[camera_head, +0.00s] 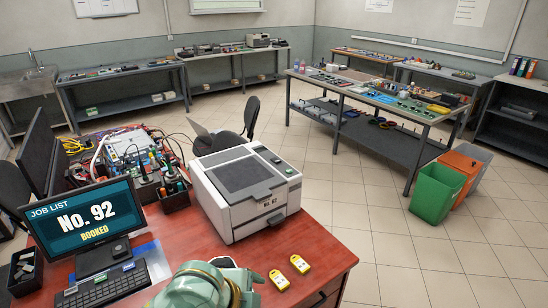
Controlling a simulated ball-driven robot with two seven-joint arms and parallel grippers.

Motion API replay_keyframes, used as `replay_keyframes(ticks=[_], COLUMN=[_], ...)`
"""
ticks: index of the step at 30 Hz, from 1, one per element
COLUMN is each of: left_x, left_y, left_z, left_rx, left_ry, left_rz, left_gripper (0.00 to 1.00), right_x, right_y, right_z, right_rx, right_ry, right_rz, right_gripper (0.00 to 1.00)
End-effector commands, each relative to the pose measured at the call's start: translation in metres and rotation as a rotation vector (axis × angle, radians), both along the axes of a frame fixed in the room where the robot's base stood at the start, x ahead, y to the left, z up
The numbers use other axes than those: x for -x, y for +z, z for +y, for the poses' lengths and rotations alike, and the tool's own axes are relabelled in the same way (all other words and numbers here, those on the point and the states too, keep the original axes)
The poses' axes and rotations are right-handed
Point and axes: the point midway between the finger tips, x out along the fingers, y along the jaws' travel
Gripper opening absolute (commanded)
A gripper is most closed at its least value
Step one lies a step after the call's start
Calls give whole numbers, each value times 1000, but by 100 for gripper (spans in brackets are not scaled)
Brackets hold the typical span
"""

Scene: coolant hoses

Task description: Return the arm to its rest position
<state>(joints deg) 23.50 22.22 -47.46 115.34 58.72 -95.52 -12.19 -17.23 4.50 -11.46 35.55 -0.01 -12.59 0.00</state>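A pale green rounded part, which looks like a link of my own arm, shows at the bottom edge in the head view, over the front of the red desk (310,240). I cannot tell which arm it belongs to. No gripper fingers show in this view. No coolant hose can be made out clearly.
On the desk are a printer (246,190), a monitor (87,222) reading "No. 92 BOOKED", a keyboard (103,288) and two yellow devices (279,280) (300,264). Green (436,192) and orange (462,174) bins stand by a workbench (385,130). Tiled floor is clear to the right.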

Motion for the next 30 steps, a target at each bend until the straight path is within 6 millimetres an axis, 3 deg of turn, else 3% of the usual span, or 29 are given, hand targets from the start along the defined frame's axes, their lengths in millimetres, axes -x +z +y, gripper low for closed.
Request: replay_keyframes(ticks=[2,9,15,20,21,26,30], left_x=[13,46,90,127,131,122,126], left_y=[-3,-12,-15,-11,-16,-83,-147], left_z=[12,122,203,254,259,244,231], left_rx=[71,41,-92,-212,-229,-195,-166], left_ry=[173,709,980,1128,1146,1119,1108], left_rz=[-29,-122,-174,-209,-207,-121,-33], left_gripper=[89,89,89,89,89,89,89], right_x=[0,0,0,0,0,0,0], right_y=[0,0,0,0,0,-3,-4], right_z=[0,0,0,-1,-1,-1,-1], right_rx=[0,0,0,1,1,2,2], right_ry=[0,0,0,0,0,1,1], right_rz=[0,1,1,1,1,2,2], right_gripper=[36,36,36,36,36,36,36])
